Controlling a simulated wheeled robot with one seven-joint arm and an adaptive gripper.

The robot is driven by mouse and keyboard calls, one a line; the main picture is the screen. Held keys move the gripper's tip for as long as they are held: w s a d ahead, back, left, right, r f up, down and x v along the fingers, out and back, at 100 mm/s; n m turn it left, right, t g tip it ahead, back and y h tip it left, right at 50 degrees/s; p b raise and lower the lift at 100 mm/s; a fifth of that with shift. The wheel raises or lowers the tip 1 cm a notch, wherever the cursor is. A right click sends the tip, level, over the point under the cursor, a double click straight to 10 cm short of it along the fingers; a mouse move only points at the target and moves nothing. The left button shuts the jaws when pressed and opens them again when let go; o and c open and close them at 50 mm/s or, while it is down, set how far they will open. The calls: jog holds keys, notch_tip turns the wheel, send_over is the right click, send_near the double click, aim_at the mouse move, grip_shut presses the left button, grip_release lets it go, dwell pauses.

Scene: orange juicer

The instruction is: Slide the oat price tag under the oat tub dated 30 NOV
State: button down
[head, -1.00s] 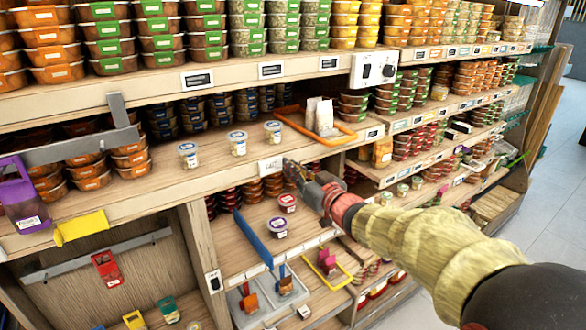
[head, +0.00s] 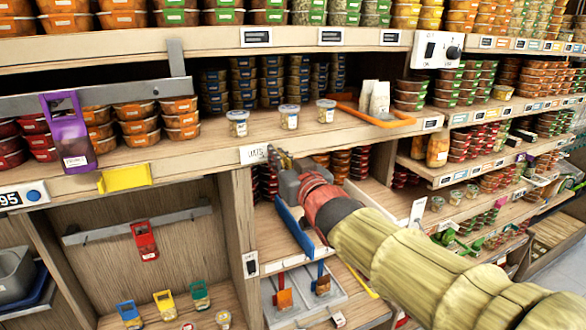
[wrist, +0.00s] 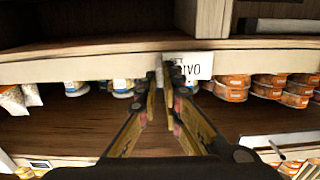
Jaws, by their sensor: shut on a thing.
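My gripper (head: 272,160) is shut on the white oat price tag (head: 253,153) at the front edge of the middle shelf. In the wrist view, the tag (wrist: 190,67) appears upside down beside the fingertips (wrist: 163,75), its lettering partly covered. The tag is below and slightly right of the left tub. The dates on the tubs are too small to read.
A blue divider (head: 294,228) lies below my gripper.

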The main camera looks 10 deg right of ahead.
jog(key=shift+s+a+f+b, duration=0.1)
jog(key=shift+s+a+b, duration=0.2)
jog(key=shift+a, duration=0.45)
jog(key=c, duration=2)
grip_release()
jog(key=shift+o, duration=0.2)
jog(key=v, duration=1.2)
